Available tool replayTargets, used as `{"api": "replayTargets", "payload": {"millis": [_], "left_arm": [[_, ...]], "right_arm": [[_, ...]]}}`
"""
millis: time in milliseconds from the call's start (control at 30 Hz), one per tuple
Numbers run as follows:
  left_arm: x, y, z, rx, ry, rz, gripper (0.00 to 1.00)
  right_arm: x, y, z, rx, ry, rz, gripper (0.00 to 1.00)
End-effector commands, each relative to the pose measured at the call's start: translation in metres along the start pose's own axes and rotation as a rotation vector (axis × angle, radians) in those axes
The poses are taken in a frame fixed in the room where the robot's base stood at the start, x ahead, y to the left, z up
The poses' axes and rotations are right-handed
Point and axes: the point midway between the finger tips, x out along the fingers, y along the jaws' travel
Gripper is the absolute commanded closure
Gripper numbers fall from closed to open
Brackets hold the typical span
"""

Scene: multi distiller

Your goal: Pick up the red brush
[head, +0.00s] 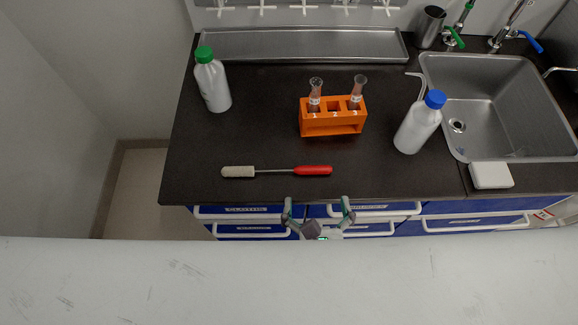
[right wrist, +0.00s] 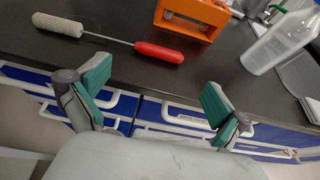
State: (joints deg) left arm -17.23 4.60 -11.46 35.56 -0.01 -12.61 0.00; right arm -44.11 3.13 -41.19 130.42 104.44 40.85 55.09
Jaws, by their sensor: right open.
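The red brush (head: 313,171) lies flat on the dark counter near its front edge, with its red handle to the right and its pale bristle head to the left. The brush also shows in the right wrist view (right wrist: 158,52), beyond the fingers. My right gripper (head: 319,212) is open and empty in front of the counter edge, below the handle end. In the right wrist view its two green-padded fingers (right wrist: 155,97) are spread wide, apart from the brush. My left gripper is not in view.
An orange rack (head: 333,129) with two glass flasks stands behind the brush. A green-capped bottle (head: 213,85) is at the back left, and a blue-capped bottle (head: 418,128) is to the right by the sink (head: 490,100). Blue drawers with white handles (head: 375,213) lie below the counter.

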Motion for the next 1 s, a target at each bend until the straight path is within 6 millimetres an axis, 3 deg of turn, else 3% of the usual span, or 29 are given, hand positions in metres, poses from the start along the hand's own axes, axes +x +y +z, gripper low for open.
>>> {"api": "replayTargets", "payload": {"millis": [100,367,633,967,1000], "left_arm": [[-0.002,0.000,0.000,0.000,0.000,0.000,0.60],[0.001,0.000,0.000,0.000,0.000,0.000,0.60],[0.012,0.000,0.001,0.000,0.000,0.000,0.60],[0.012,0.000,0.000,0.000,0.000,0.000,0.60],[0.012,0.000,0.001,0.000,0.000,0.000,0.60]], "right_arm": [[0.023,0.000,0.001,-0.002,-0.004,-0.001,0.00],[0.044,0.000,-0.001,-0.003,-0.002,-0.001,0.00],[0.082,-0.001,-0.004,-0.003,-0.003,0.000,0.00],[0.090,-0.001,-0.004,-0.003,0.000,0.001,0.00],[0.090,-0.001,-0.004,-0.003,0.000,0.001,0.03]]}}
